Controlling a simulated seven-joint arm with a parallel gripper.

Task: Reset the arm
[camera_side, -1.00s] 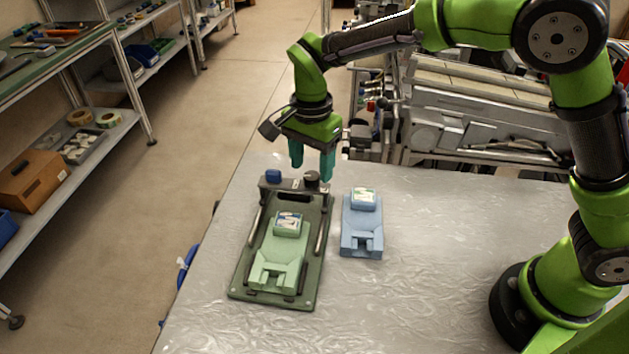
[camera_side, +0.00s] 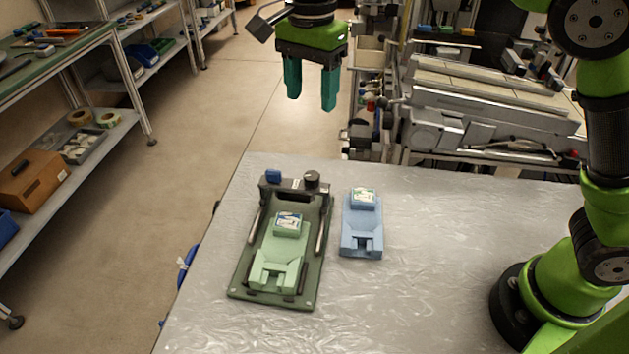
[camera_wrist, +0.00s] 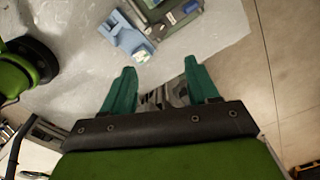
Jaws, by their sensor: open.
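My gripper (camera_side: 311,84) is open and empty, high above the far edge of the table. In the wrist view its two teal fingers (camera_wrist: 163,80) are spread with nothing between them. A dark green board (camera_side: 240,276) lies on the table with a light green holder (camera_side: 276,258) on it, which carries a small labelled block (camera_side: 288,224). A blue holder (camera_side: 361,232) stands to the right of the board and carries a similar labelled block (camera_side: 363,198). The blue holder also shows in the wrist view (camera_wrist: 124,33).
The grey table (camera_side: 430,290) is clear to the right of the blue holder, up to my arm's base. A machine bench (camera_side: 480,110) stands behind the table. Metal shelves (camera_side: 95,140) with a wooden box (camera_side: 33,180) and tape rolls (camera_side: 80,117) stand at the left.

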